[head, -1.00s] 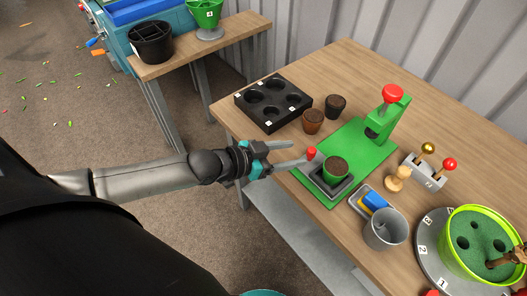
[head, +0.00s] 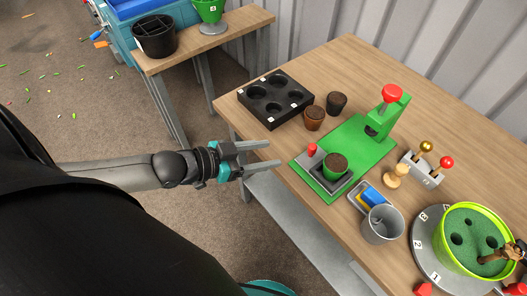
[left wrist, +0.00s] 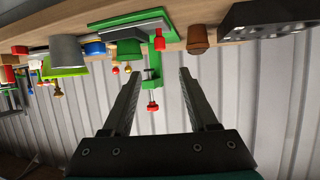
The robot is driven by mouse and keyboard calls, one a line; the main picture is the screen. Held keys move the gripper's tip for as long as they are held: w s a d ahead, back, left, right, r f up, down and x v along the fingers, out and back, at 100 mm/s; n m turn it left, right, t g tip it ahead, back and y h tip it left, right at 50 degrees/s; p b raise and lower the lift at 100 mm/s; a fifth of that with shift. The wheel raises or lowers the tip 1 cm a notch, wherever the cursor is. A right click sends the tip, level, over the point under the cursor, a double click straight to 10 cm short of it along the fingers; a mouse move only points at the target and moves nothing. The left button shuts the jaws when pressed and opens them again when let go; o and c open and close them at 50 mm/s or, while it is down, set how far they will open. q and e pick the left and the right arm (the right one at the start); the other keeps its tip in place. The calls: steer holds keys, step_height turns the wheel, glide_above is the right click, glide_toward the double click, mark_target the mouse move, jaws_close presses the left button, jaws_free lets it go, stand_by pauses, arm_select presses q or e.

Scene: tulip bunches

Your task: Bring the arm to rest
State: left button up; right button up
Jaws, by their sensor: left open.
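My left gripper (head: 262,157) is open and empty, off the front left edge of the wooden table (head: 330,68). Its two fingers also show apart in the left wrist view (left wrist: 160,80), with nothing between them but the scene behind. The green press (head: 366,142) with a red knob stands to the right of it on the table. A green pot with dark soil (head: 335,166) sits in the press's black holder. The gripper is apart from all of these.
A black tray with holes (head: 274,98) and two brown pots (head: 314,117) stand behind the press. A grey cup (head: 381,224), a stamp rack (head: 421,170) and a lime planter (head: 469,241) on a turntable are at the right.

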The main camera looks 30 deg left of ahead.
arm_select(q)
steer(key=s+a+f+n+g+y+b, duration=0.1)
steer(key=s+a+f+n+y, duration=0.3)
steer(key=f, duration=0.8)
steer(key=s+a+f+g+y, duration=0.25)
steer(key=a+f, duration=0.45)
steer(key=f, duration=0.6)
steer(key=s+d+f+g, duration=0.2)
steer(key=s+f, duration=0.3)
steer(key=s, duration=0.3)
steer(key=s+d+f+g, duration=0.2)
steer(key=s+d+f, duration=0.3)
steer(key=s, duration=0.3)
steer(key=s+d+f+g+y, duration=0.1)
steer(key=s+d+f+g, duration=0.1)
steer(key=s+f, duration=0.3)
steer(key=s+d, duration=0.1)
steer(key=s, duration=0.1)
steer(key=shift+s+d+n+b, duration=0.25)
steer(key=shift+s+n+b, duration=0.05)
steer(key=shift+s, duration=0.1)
